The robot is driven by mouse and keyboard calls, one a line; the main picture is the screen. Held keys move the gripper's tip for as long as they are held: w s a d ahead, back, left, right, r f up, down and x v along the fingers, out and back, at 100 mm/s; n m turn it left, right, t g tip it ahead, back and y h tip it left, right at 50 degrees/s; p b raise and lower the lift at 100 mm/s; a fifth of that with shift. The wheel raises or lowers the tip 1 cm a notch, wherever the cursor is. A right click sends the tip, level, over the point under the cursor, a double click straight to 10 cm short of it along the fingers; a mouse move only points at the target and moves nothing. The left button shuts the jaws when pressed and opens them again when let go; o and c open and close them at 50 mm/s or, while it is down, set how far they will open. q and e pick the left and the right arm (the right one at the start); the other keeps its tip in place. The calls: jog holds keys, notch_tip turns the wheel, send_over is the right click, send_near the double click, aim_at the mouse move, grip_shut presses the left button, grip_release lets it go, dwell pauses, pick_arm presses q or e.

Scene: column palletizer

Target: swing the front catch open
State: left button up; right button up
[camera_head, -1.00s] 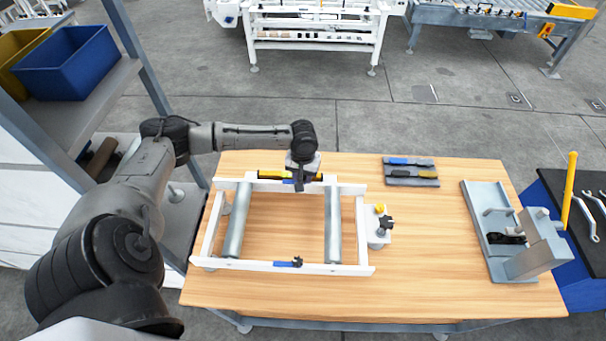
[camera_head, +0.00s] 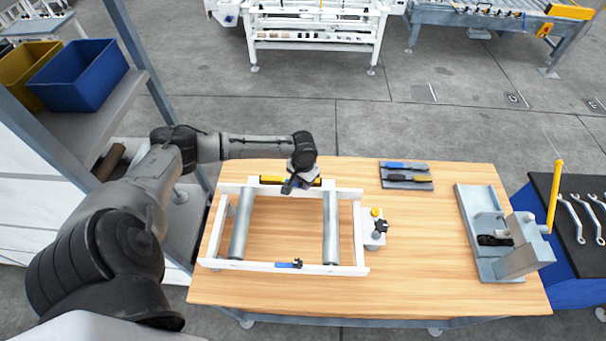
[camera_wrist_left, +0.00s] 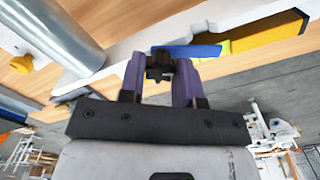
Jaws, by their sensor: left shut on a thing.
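A white frame (camera_head: 359,233) with two grey rollers lies on the wooden table. At its far rail, my left gripper (camera_head: 288,187) is shut on a black knob, tilted toward the lower left. In the left wrist view, its purple fingers (camera_wrist_left: 160,68) close around the black knob (camera_wrist_left: 159,62) by a blue catch bar (camera_wrist_left: 192,51). A yellow and black bar (camera_wrist_left: 262,36) lies beside it, also seen in the head view (camera_head: 270,180). My right gripper is out of view.
A small block with a yellow button and black knob (camera_head: 377,232) stands right of the frame. A grey fixture (camera_head: 497,240) with a yellow lever stands at right. Table between is clear.

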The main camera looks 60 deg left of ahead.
pick_arm(q)
jog(key=m+p, duration=0.2)
jog(key=m, duration=0.1)
jog(key=shift+r, duration=0.2)
jog(key=shift+f+m+p, duration=0.15)
jog(key=shift+m+p, duration=0.65)
jog(key=shift+m, duration=0.7)
jog(key=o, duration=0.9)
jog(key=shift+o, duration=0.2)
